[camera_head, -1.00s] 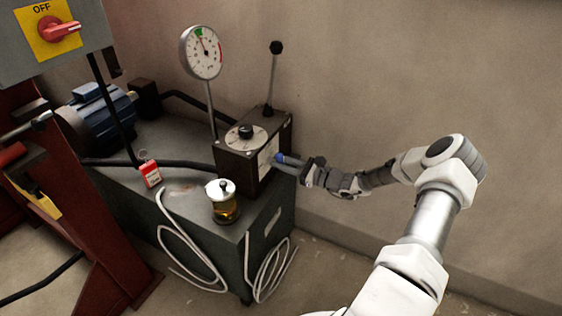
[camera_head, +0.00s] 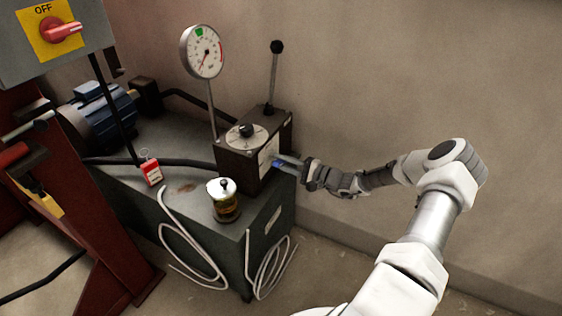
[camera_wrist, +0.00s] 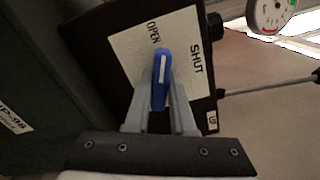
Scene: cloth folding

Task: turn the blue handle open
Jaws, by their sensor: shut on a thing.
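The blue handle (camera_wrist: 161,72) is on the pale label plate of a black box. Its white line points up in the wrist view, close to the word OPEN (camera_wrist: 153,32) and away from SHUT (camera_wrist: 196,58). My gripper (camera_wrist: 160,98) is shut on the handle, one finger on each side. In the head view, a little blue of the handle (camera_head: 278,164) shows at my gripper (camera_head: 284,161), on the right face of the black box (camera_head: 238,166). The handle's pivot is hard to make out.
A pressure gauge (camera_head: 203,53) and a black-knobbed lever (camera_head: 272,78) rise by the box. An oil jar (camera_head: 224,208), a red tag (camera_head: 151,171) and white hoses (camera_head: 182,245) are on or against the grey tank (camera_head: 195,250). The wall side at right is open.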

